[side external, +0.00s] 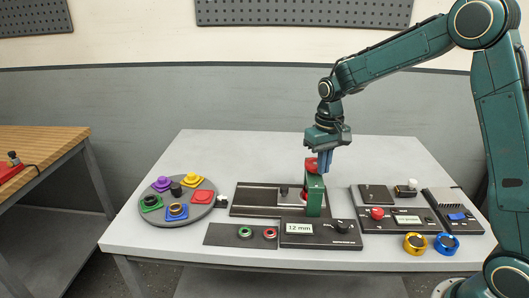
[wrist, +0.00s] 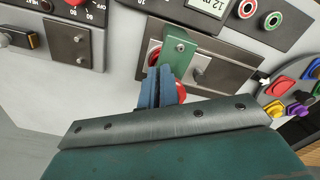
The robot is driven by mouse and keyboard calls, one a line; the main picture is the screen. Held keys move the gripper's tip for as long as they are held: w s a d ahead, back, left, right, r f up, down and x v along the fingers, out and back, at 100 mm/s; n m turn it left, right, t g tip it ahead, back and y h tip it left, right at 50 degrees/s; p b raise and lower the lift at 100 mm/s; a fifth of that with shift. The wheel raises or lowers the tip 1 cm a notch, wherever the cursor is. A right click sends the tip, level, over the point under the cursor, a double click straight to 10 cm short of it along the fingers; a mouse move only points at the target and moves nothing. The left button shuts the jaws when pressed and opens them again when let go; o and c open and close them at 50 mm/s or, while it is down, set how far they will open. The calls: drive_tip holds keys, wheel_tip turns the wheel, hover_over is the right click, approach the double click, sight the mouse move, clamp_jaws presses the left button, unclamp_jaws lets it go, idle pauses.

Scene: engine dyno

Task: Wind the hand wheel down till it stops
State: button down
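The red hand wheel (side external: 312,165) sits on top of a green upright frame (side external: 314,195) in the side view.
A panel (side external: 320,233) in front of the frame displays "12 mm" and has a black knob. A round tray (side external: 160,222) with coloured parts stands at left. Control boxes (side external: 395,220), a gold ring (side external: 415,243) and a blue ring (side external: 446,244) are at right. The table's back is clear.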

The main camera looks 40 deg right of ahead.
drive_tip(key=shift+s+a+r, duration=0.1)
idle(0.3)
wheel_tip(320, 180, up, 6)
drive_tip(key=shift+s+f, duration=0.1)
idle(0.6)
drive_tip(key=s+a+r+n+t, duration=0.1)
drive_tip(key=s+a+r, duration=0.1)
drive_tip(key=s+r, duration=0.3)
drive_tip(key=s+a+r+t, duration=0.2)
drive_tip(key=s+r, duration=0.1)
drive_tip(key=s, duration=0.4)
drive_tip(key=s+a+f+n+t, duration=0.1)
drive_tip(key=s+a+n+t, duration=0.1)
drive_tip(key=s, duration=1.1)
drive_tip(key=shift+s+a+t, duration=0.2)
drive_tip(key=shift+t, duration=0.1)
